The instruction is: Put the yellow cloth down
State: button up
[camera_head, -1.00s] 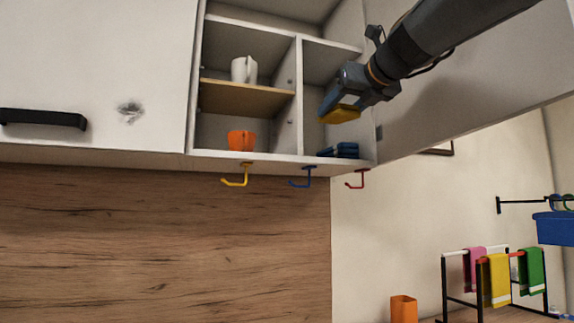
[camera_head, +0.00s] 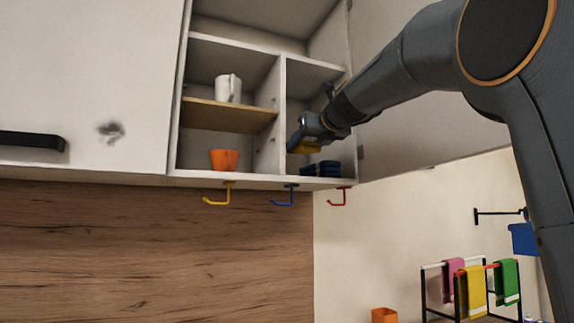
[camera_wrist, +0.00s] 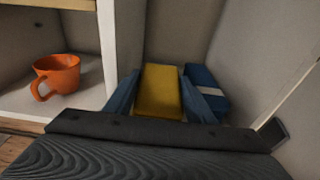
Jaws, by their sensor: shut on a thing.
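The yellow cloth (camera_wrist: 159,92) is folded and sits between the two fingers of my gripper (camera_wrist: 160,98) in the wrist view. In the head view my gripper (camera_head: 298,143) is inside the right compartment of the open wall cabinet (camera_head: 230,180). A yellow edge of the cloth (camera_head: 305,148) shows below the fingers there. A folded blue cloth (camera_head: 321,169) lies on the compartment floor, just below and right of the yellow one. The blue cloth (camera_wrist: 206,88) is right beside my right finger in the wrist view. Whether the yellow cloth touches the floor cannot be told.
An orange mug (camera_head: 224,160) stands in the left compartment, past a divider (camera_head: 279,130). A white mug (camera_head: 228,88) stands on the wooden shelf above. Yellow (camera_head: 218,197), blue (camera_head: 286,197) and red (camera_head: 340,197) hooks hang below. A rack of cloths (camera_head: 425,292) is lower right.

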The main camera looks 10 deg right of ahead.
jog(key=x, duration=0.2)
jog(key=p+x, duration=0.1)
jog(key=x, duration=0.1)
jog(key=r+p+x, duration=0.1)
jog(key=x, duration=0.1)
jog(key=shift+w+a+f, duration=0.1)
jog(key=shift+w, duration=0.3)
jog(key=shift+s+f, duration=0.1)
jog(key=shift+f, duration=0.65)
jog(key=shift+f+b, duration=0.85)
jog(key=shift+f, duration=1.15)
jog(key=shift+f+p, duration=0.35)
jog(key=shift+f, duration=0.2)
jog(key=o, duration=1.3)
jog(key=shift+o, duration=0.2)
